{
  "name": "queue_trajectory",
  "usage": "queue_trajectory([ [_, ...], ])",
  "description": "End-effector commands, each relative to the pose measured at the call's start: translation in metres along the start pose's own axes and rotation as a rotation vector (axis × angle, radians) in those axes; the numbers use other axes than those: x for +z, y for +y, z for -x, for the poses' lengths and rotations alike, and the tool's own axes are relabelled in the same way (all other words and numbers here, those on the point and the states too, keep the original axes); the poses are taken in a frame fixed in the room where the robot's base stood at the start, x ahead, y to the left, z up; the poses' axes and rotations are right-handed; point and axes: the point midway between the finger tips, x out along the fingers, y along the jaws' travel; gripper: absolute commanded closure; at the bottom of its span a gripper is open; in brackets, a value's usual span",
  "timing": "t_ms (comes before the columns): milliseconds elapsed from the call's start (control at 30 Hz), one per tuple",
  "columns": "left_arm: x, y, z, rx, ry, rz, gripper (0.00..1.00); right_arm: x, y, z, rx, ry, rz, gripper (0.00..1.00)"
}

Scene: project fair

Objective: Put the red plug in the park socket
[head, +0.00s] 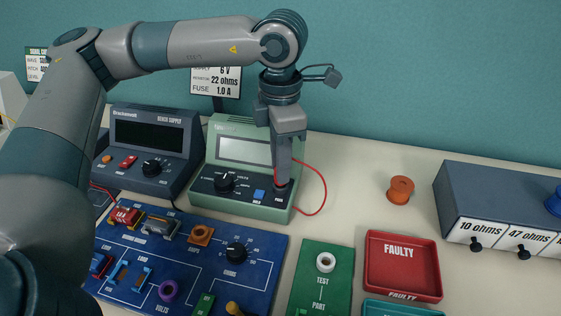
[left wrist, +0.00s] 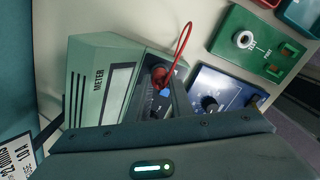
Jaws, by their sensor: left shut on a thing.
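My left gripper (head: 282,180) points down over the front right corner of the green meter (head: 243,149). It is shut on the red plug (head: 281,187), which shows as a small red bit between the fingertips. In the left wrist view the red plug (left wrist: 159,76) sits at the meter's face, with its red lead (left wrist: 183,42) looping away. The plug is at the meter's corner socket, above a small label too small to read surely. The fingers hide most of the socket, and I cannot tell how deep the plug sits. My right gripper is not in view.
A dark bench supply (head: 150,145) stands left of the meter. A blue circuit board (head: 190,262) and a green test board (head: 322,280) lie in front. A red tray (head: 402,265), an orange spool (head: 400,189) and a grey resistor box (head: 500,200) are to the right.

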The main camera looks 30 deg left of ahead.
Motion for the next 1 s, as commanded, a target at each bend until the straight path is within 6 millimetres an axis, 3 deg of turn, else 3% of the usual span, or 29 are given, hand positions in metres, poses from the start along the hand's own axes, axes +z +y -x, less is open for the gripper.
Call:
queue_trajectory([
  [733,0.0,-0.0001,-0.0077,0.0,0.0,0.0,1.0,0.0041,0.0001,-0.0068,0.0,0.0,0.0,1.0],
  [767,0.0001,0.0,-0.007,0.0,0.0,0.0,0.73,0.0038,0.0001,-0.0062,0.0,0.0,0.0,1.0],
  [800,0.0001,0.0,-0.0069,0.0,0.0,0.0,0.63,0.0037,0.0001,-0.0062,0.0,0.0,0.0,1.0],
  [833,0.0,0.0,-0.0069,0.0,0.0,0.0,0.58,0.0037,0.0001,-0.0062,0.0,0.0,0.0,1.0],
  [1000,0.0,0.0,-0.0069,0.0,0.0,0.0,0.58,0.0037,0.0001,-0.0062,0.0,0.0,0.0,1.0],
])
